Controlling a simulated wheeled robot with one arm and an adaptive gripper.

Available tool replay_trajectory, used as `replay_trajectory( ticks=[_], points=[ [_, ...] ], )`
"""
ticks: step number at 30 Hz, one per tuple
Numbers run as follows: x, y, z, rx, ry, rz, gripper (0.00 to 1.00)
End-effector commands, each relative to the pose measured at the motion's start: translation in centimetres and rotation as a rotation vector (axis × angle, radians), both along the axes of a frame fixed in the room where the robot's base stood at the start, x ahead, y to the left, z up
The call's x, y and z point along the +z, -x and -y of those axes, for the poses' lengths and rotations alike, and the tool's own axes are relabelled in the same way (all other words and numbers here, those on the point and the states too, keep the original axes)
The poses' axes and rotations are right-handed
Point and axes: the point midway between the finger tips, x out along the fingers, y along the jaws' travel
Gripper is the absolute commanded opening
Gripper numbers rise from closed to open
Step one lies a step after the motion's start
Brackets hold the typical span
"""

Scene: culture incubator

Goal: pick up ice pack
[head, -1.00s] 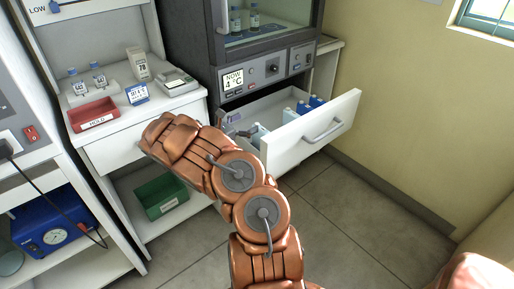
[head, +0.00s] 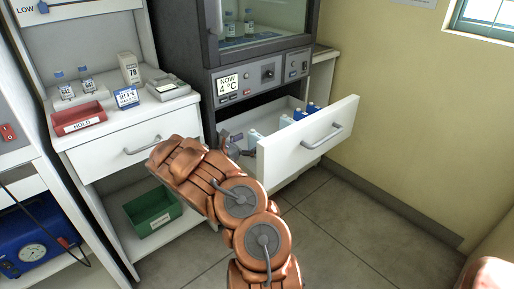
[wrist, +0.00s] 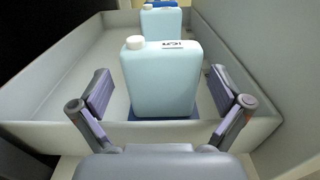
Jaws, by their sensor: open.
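A pale blue ice pack (wrist: 161,85) with a white cap and a dark-lettered label stands upright in the open drawer (head: 309,143). It is in the middle of the wrist view. A second pale blue pack (wrist: 161,22) stands behind it. My gripper (wrist: 164,92) is open, one finger on each side of the near pack, with gaps visible on both sides. In the head view my gripper (head: 234,146) is at the drawer's left end, partly hidden by my arm. Pale packs (head: 255,138) and darker blue ones (head: 300,113) show inside the drawer.
The incubator (head: 265,75) reading 4 °C stands above the drawer. A counter on the left holds a red HOLD tray (head: 79,118), small bottles and a scale (head: 168,88). A green bin (head: 152,212) sits on the shelf below. The floor (head: 320,235) to the right is clear.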

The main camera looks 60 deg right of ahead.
Motion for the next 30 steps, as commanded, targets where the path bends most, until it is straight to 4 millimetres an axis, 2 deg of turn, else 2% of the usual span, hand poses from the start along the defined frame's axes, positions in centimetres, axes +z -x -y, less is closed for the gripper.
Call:
replay_trajectory(
  ticks=[3, 9, 18, 30],
  points=[
    [-0.1, 0.7, 1.7, -0.003, 0.000, 0.000, 1.00],
    [0.0, 1.2, 3.5, -0.002, -0.001, -0.002, 1.00],
    [0.0, 1.2, 3.7, -0.001, 0.001, -0.001, 1.00],
    [0.0, 1.2, 3.7, -0.001, 0.001, -0.001, 0.58]
  ],
)
